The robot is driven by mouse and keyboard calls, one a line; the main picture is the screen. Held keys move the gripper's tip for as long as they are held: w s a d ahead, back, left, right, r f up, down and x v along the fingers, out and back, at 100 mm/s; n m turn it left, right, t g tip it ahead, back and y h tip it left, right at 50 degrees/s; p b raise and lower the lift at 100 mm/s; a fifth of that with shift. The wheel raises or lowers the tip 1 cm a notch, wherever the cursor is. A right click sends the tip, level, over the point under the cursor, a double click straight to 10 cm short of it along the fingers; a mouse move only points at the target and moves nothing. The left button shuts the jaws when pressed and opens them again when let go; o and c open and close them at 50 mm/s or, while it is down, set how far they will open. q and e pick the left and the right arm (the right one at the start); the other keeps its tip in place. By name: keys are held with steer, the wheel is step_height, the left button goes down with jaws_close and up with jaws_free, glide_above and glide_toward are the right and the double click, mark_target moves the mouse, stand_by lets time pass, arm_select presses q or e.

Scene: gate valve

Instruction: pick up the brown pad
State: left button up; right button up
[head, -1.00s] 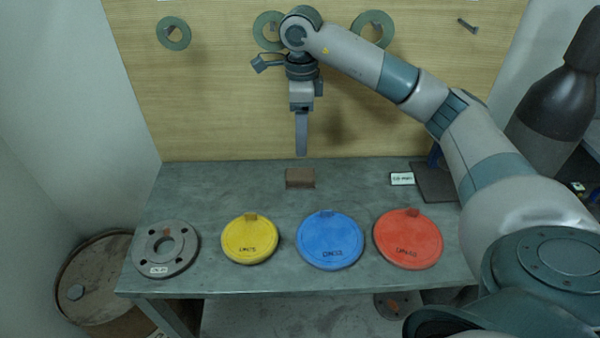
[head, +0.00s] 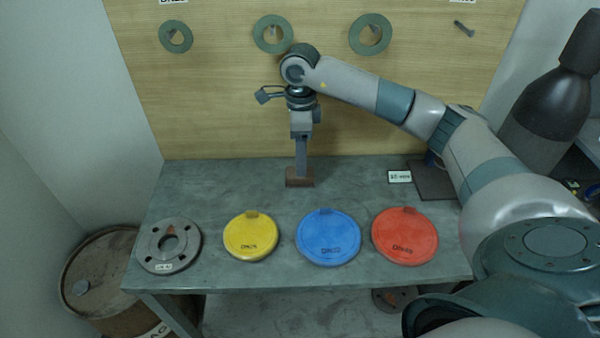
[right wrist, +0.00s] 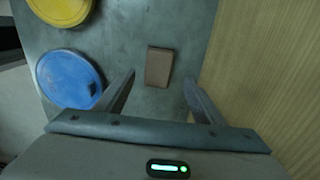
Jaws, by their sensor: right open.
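The brown pad (head: 299,178) is a small block lying on the grey-green workbench, near its back edge by the wooden board. My right gripper (head: 301,168) points straight down over it in the head view, and its fingers hide part of the pad. In the right wrist view the pad (right wrist: 159,67) lies ahead of the fingertips, between their lines. The right gripper (right wrist: 160,82) is open there, with nothing between its fingers. In the head view I cannot tell whether the fingertips touch the pad. My left gripper is not in view.
On the workbench (head: 230,190) stand a grey flange (head: 185,259) and yellow (head: 250,237), blue (head: 328,238) and red (head: 405,236) discs. A white label (head: 399,177) and dark plate (head: 432,182) lie at right. Green rings hang on the wooden board (head: 220,100) close behind.

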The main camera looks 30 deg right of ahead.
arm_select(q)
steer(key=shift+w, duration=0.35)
arm_select(e)
steer(key=shift+f, duration=0.1)
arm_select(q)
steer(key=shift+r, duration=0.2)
arm_select(e)
steer(key=shift+s+a+f+p, duration=0.1)
steer(key=shift+f+p, duration=0.5)
steer(key=shift+p, duration=0.1)
step_height(320, 180, down, 3)
steer(key=shift+a+r+p, duration=0.1)
steer(key=shift+p, duration=0.7)
steer(key=shift+f, duration=0.6)
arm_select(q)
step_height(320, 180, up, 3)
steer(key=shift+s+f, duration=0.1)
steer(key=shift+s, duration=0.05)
arm_select(e)
steer(key=c, duration=1.2)
